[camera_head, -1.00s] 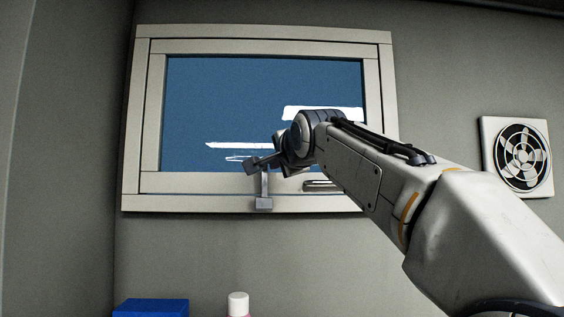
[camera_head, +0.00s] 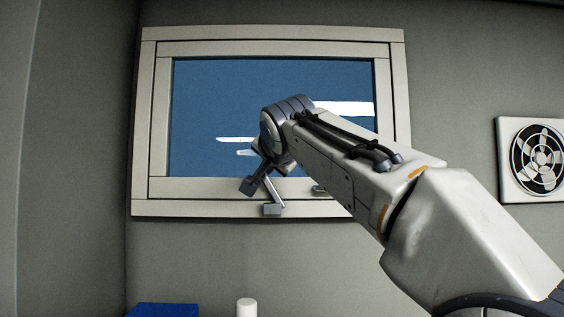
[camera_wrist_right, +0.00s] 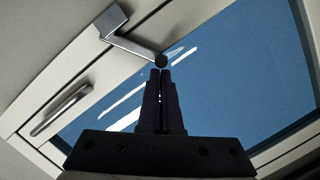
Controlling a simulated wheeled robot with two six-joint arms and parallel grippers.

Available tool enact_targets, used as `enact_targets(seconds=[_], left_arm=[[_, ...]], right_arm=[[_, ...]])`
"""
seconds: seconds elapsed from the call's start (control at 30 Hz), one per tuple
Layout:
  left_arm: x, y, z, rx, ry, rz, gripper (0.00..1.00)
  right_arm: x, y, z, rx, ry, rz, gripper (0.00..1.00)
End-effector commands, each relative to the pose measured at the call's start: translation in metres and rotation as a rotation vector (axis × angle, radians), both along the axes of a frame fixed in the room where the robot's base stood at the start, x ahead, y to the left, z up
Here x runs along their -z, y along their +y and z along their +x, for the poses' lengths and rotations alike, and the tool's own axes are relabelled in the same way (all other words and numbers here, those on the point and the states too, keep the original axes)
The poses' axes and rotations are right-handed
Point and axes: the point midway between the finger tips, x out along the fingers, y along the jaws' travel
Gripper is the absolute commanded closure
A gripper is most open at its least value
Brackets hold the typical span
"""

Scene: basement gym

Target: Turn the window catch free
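The window catch (camera_head: 272,210) is a grey metal lever mounted on the bottom rail of the window frame. Its arm leans up and to the left in the head view. In the head view my wrist partly hides this spot. My left gripper is not in view.
The window frame (camera_head: 190,208) is pale, with blue glass. A pull handle (camera_wrist_right: 62,110) sits on the sash near the catch. A wall fan (camera_head: 538,157) is at the right. Below are a blue box (camera_head: 162,310) and a white-topped bottle (camera_head: 247,307).

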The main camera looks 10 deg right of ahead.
Motion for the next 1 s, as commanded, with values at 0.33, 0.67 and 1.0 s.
enact_targets(seconds=[0.33, 0.67, 1.0], left_arm=[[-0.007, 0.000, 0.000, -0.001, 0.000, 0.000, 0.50], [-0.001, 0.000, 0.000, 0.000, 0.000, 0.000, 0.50], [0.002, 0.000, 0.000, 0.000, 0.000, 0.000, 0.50]], right_arm=[[0.006, 0.020, -0.001, -0.004, 0.040, -0.327, 1.00], [0.017, 0.034, -0.002, -0.003, 0.067, -0.551, 1.00], [0.020, 0.038, -0.002, -0.003, 0.067, -0.547, 1.00]])
